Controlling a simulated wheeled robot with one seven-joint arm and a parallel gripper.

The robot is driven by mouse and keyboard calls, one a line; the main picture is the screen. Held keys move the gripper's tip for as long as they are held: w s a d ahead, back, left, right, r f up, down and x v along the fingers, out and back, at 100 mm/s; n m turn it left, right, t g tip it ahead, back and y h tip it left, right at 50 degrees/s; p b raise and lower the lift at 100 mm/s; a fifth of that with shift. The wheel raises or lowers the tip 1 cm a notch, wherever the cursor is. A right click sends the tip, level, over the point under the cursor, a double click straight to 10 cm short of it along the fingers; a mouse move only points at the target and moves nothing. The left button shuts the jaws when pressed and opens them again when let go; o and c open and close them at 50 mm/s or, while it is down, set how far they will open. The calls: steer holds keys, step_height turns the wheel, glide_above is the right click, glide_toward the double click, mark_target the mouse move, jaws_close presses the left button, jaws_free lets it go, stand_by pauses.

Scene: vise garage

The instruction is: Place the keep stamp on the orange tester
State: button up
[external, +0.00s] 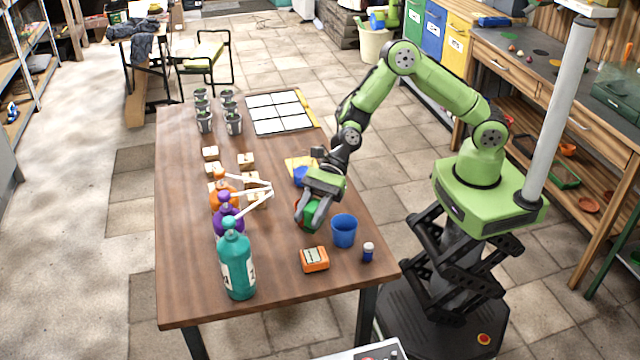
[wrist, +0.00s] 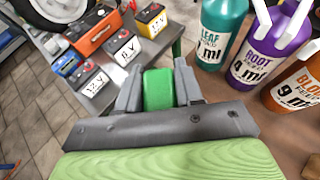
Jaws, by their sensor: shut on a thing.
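My gripper (external: 314,208) is shut on a green object, which looks like the keep stamp (external: 315,222). Its green block also shows between the fingers in the wrist view (wrist: 158,90); no label on it can be read. In the external view the gripper points down over the right part of the wooden table; whether the stamp touches the table I cannot tell. The orange tester (external: 314,259), a small box with a pale top panel, lies on the table nearer the camera, apart from the gripper. I cannot make it out in the wrist view.
A blue cup (external: 343,231) stands close right of the gripper, and a small blue-and-white bottle (external: 368,252) near the table edge. Teal (external: 237,265), purple (external: 228,219) and orange bottles stand left. Batteries (wrist: 92,82) sit on a grey surface in the wrist view.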

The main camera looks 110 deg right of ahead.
steer(key=f+b, duration=0.1)
steer(key=f, duration=0.4)
steer(key=f+b, duration=0.1)
steer(key=f, duration=0.4)
steer(key=shift+w+a, duration=0.1)
steer(key=shift+a, duration=0.1)
steer(key=shift+r, duration=0.1)
steer(key=o, duration=1)
